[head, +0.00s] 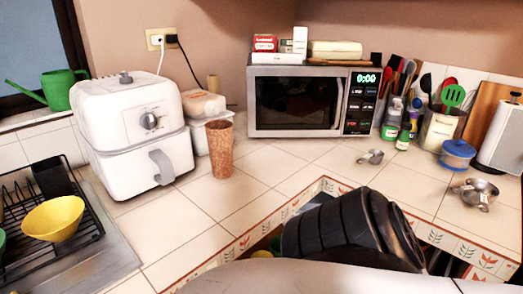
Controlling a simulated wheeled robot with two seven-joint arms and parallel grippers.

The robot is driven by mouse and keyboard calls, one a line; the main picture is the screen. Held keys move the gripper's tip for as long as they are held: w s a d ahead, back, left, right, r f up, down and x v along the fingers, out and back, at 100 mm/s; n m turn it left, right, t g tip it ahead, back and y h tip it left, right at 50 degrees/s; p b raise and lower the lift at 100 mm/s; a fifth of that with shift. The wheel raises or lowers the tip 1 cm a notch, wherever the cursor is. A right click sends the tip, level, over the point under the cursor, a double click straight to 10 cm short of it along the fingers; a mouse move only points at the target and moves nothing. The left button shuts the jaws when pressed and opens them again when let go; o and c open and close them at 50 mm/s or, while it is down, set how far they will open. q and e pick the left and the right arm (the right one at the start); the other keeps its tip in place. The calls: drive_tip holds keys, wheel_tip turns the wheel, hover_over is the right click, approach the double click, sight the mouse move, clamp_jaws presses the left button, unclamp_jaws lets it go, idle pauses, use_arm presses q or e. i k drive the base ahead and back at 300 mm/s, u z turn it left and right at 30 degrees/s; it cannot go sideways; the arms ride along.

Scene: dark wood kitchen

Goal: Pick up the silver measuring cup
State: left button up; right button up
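Two small silver vessels stand on the tiled counter. One small silver cup with a short handle (373,156) is on the counter in front of the microwave's right side. I cannot tell for sure which one is the measuring cup. Both are clear of any gripper. A dark, ribbed arm part of mine rises at the bottom middle, over the counter's front edge. Neither gripper's fingers show.
A white air fryer (135,135) and brown tumbler (219,148) stand left; a microwave (305,100) is at the back. A utensil holder (438,130), blue-lidded container (457,154) and bottles crowd the right. A dish rack (90,215) holds a yellow bowl (54,218). Middle tiles are clear.

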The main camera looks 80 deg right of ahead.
sight(375, 156)
drive_tip(key=u, duration=0.15)
drive_tip(key=k, duration=1.05)
drive_tip(key=z, duration=1.9)
